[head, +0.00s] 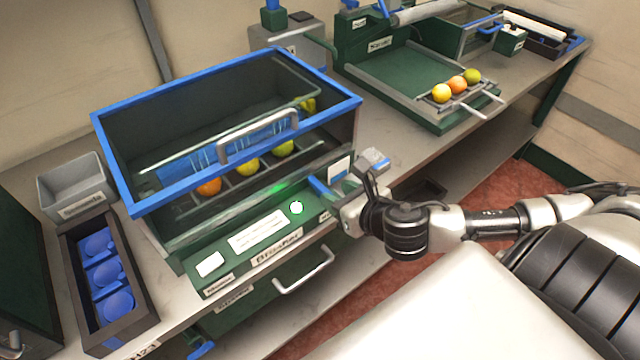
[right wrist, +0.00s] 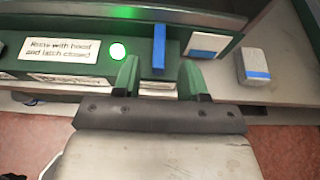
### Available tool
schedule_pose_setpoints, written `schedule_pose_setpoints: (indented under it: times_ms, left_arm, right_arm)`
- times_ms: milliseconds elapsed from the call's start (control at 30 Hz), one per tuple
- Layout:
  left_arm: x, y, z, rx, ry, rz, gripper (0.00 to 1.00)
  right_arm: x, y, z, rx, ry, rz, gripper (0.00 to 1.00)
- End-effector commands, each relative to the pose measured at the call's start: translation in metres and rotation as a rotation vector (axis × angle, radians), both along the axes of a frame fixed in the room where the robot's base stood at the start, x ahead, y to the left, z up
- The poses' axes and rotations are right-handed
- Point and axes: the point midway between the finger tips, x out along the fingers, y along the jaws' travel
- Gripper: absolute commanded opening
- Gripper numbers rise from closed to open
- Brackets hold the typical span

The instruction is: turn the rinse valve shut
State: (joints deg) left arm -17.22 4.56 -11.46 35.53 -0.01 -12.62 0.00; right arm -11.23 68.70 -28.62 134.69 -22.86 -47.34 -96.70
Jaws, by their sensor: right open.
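In the right wrist view the lever (right wrist: 159,46) points straight away from my gripper. My right gripper (right wrist: 158,78) is open, with its green fingers on either side of the lever's near end in that view. I cannot tell whether they touch it. In the head view the right gripper (head: 338,200) is just right of the lever, partly hiding the panel. My left gripper is not in view.
The blue-rimmed hood (head: 106,162) stands over several fruits. A white-and-blue block (head: 373,160) lies right of the panel. A grey bin (head: 72,188) and a tray of blue cups (head: 82,333) are at left. A fruit sorter (head: 400,75) stands at the back right.

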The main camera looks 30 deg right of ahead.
Motion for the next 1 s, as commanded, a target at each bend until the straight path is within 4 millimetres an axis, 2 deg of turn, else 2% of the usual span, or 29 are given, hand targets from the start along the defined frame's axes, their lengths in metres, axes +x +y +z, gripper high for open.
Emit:
schedule_pose_setpoints:
  times_ms: [100, 300, 500, 767, 1000]
  left_arm:
    - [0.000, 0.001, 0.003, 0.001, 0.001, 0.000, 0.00]
    - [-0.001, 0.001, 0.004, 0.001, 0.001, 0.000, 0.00]
    - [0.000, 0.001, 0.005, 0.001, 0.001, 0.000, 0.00]
    - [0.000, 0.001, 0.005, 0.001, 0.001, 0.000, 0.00]
    - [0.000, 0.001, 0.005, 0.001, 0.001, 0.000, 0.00]
  right_arm:
    - [0.023, 0.002, -0.007, 0.007, -0.003, -0.003, 0.43]
    - [0.050, 0.004, -0.019, 0.004, -0.002, -0.002, 0.43]
    - [0.061, 0.006, -0.025, 0.003, 0.000, 0.001, 0.43]
    - [0.062, 0.006, -0.026, 0.003, 0.001, 0.001, 0.43]
    - [0.062, 0.006, -0.026, 0.003, 0.001, 0.001, 0.07]
